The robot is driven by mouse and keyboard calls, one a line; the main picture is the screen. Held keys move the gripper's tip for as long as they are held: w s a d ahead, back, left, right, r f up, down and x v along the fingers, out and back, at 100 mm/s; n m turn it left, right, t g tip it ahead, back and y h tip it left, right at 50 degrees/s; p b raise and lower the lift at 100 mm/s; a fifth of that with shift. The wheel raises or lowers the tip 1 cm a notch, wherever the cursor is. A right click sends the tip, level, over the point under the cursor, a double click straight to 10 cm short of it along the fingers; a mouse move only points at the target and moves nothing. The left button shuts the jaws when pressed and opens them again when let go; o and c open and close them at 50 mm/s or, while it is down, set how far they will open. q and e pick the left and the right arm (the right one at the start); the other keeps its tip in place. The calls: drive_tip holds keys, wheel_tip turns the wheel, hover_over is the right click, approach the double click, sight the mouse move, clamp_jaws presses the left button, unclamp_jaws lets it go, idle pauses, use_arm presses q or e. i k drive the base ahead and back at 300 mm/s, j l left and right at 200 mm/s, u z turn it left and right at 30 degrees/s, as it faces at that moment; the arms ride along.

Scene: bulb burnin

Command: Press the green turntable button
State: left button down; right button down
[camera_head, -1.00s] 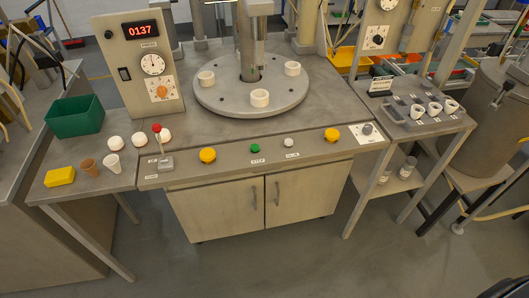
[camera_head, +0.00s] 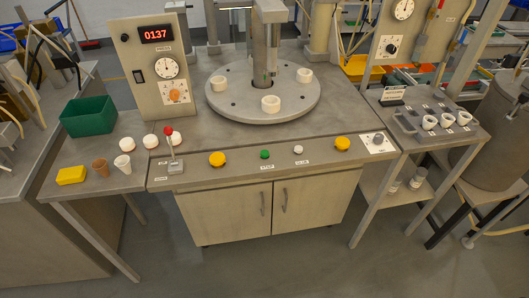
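The green button (camera_head: 265,154) sits on the front strip of the workbench, between a yellow button (camera_head: 217,159) on its left and a small white button (camera_head: 298,149) on its right. A label lies just in front of it. The round grey turntable (camera_head: 236,108) is behind it and carries several white ring-shaped holders, one of them at the front (camera_head: 270,104). A column stands over the turntable. Neither of my grippers shows in the view.
A red-knobbed lever (camera_head: 169,131) stands up at the strip's left end. A second yellow button (camera_head: 342,143) is at right. A control box with a red display (camera_head: 157,34) rises behind left. A green bin (camera_head: 88,117) and cups are on the left table. The floor in front is clear.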

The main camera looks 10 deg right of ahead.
sight(263, 153)
drive_tip(key=i+j+z, duration=0.25)
drive_tip(key=i+j, duration=0.15)
drive_tip(key=j, duration=0.25)
drive_tip(key=i+j+z, duration=0.3)
drive_tip(key=j, duration=0.4)
drive_tip(key=i+j+z, duration=0.15)
drive_tip(key=j, duration=0.2)
drive_tip(key=i+j+z, duration=0.1)
drive_tip(key=j, duration=0.3)
drive_tip(key=i, duration=0.1)
